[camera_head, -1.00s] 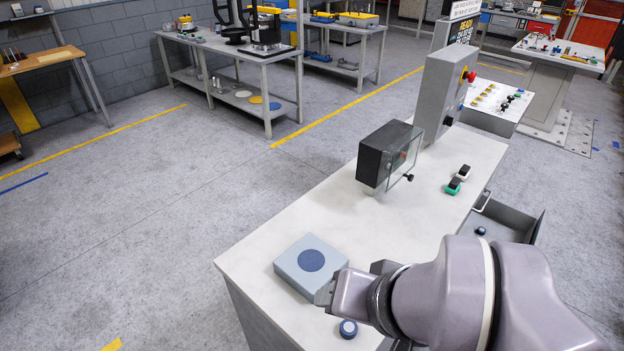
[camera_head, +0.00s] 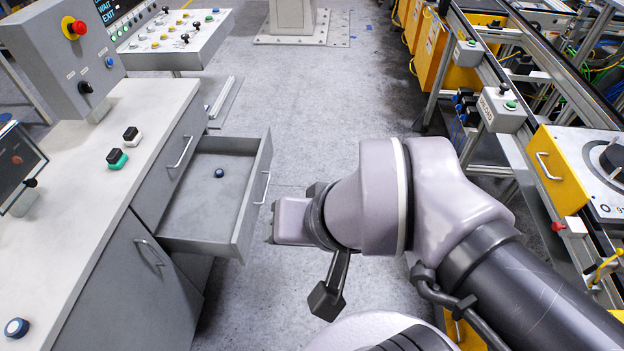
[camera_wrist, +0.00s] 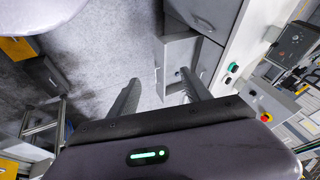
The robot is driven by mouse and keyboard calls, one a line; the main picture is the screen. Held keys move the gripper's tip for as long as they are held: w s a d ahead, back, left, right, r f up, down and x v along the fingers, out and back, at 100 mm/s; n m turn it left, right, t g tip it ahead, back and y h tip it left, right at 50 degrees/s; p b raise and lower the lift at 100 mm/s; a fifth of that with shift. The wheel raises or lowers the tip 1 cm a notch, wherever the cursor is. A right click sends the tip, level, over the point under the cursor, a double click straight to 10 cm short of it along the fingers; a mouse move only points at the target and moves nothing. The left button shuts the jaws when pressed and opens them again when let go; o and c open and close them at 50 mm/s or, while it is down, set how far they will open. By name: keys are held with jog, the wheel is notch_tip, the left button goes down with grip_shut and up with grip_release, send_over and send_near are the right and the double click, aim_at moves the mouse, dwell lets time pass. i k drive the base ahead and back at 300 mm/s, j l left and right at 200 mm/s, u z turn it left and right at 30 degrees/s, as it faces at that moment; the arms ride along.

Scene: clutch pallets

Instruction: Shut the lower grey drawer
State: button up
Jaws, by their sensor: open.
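The lower grey drawer (camera_head: 205,244) stands pulled out from the cabinet under the white-topped counter, with a bar handle (camera_head: 265,187) on its front. A small dark blue round piece (camera_head: 219,173) lies inside it. My gripper (camera_head: 270,228) is just to the right of the drawer front in the head view, apart from it as far as I can see. In the wrist view the drawer (camera_wrist: 178,52) is ahead, and the two fingers of my gripper (camera_wrist: 160,78) are spread with nothing between them. The fingertips are mostly hidden in the head view.
A shut drawer front (camera_head: 182,150) sits above the open drawer, and a cabinet door (camera_head: 135,275) is to its left. The counter (camera_head: 75,190) carries black and green switches (camera_head: 117,158). Yellow machine frames (camera_head: 560,170) line the right. The floor between is clear.

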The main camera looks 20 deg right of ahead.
aim_at(205, 213)
jog(key=i+j+z, duration=0.2)
jog(key=i, duration=0.3)
jog(key=i+j+z, duration=0.2)
jog(key=i, duration=0.25)
